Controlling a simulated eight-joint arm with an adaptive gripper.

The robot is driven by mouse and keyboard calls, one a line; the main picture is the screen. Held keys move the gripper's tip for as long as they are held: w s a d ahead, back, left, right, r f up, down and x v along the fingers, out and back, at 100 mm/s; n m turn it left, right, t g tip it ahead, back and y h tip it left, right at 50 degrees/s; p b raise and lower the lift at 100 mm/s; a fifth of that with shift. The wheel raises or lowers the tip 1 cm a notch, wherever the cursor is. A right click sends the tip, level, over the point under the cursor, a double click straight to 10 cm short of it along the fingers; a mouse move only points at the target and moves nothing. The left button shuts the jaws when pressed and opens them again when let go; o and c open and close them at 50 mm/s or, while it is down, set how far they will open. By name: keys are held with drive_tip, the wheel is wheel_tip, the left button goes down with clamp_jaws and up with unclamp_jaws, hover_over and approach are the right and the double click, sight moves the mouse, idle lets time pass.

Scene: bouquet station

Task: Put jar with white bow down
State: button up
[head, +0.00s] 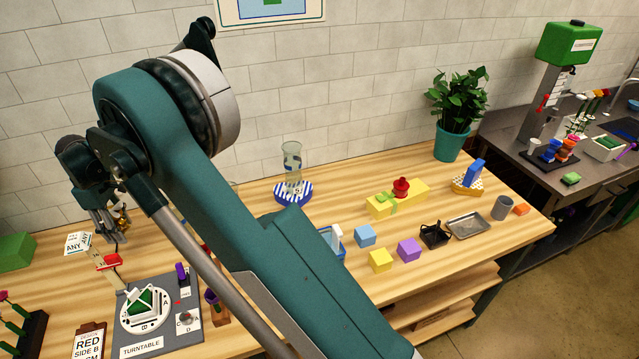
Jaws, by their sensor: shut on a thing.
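My gripper (112,232) is at the left, above the wooden table and behind the turntable station. It is shut on a small brownish thing with a pale part (123,217), mostly hidden by the fingers. This fits the jar with white bow, but the bow cannot be made out clearly. The held thing appears to be above the table; its exact height cannot be told.
The turntable (130,318) is below the gripper, with a red clip-like piece (109,262) near its back. Coloured blocks, a metal tray (467,226) and a plant (455,110) are to the right. My arm hides the table's middle.

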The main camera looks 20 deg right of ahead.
wheel_tip(320, 180, up, 18)
drive_tip(key=w+d, duration=0.5)
drive_tip(key=d, duration=0.8)
drive_tip(key=w+d+m, duration=0.1)
drive_tip(key=w+d, duration=0.3)
drive_tip(key=d, duration=0.8)
drive_tip(key=w+d, duration=0.5)
drive_tip(key=d, duration=0.8)
drive_tip(key=s+d+m, duration=0.1)
drive_tip(key=s+d, duration=0.1)
drive_tip(key=d, duration=2)
drive_tip(key=s+d, duration=0.2)
drive_tip(key=d, duration=1.9)
wheel_tip(320, 180, down, 18)
drive_tip(key=d, duration=0.1)
drive_tip(key=shift+f+p, duration=0.15)
drive_tip(key=shift+p, duration=0.15)
drive_tip(key=shift+f, duration=3.1)
